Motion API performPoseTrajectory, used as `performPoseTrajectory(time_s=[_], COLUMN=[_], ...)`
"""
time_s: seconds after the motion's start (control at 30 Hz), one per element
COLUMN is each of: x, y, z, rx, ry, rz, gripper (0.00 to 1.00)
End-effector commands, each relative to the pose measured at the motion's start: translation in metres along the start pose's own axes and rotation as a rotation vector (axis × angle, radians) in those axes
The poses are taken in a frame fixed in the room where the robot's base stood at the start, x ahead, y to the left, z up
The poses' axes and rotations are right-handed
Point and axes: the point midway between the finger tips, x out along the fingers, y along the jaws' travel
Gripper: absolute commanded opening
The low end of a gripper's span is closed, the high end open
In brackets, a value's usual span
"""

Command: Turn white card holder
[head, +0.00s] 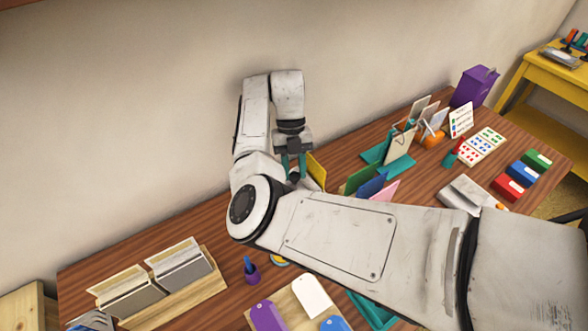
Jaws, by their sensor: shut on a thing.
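My gripper (294,166) points down at the back of the table, close to the wall. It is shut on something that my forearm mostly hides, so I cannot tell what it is. A yellow card (316,171) stands just right of the fingers; I cannot tell whether they touch. A teal holder (374,157) with several upright white and cream cards (398,145) stands farther right, apart from my gripper. I cannot tell for sure which thing is the white card holder. A white card with coloured marks (461,120) also stands upright behind it.
Green (361,178), blue (371,186) and pink (383,191) cards stand behind my arm, their bases hidden. A wooden rack (180,293), purple pen cup (252,274) and tag board (293,313) lie front left. Inkpads (522,174) and a purple box (474,86) are right. Bare wood lies back left.

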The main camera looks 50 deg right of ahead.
Motion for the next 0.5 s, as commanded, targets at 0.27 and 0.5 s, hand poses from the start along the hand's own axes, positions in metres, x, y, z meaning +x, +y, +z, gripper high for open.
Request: performPoseTrajectory(time_s=[0.27,0.5], x=[-0.0016,-0.0014], y=[0.0009,0.0008], z=[0.0003,0.0002], rx=[0.001,0.001], ry=[-0.003,-0.003], rz=[0.002,0.001], gripper=[0.0,0.45])
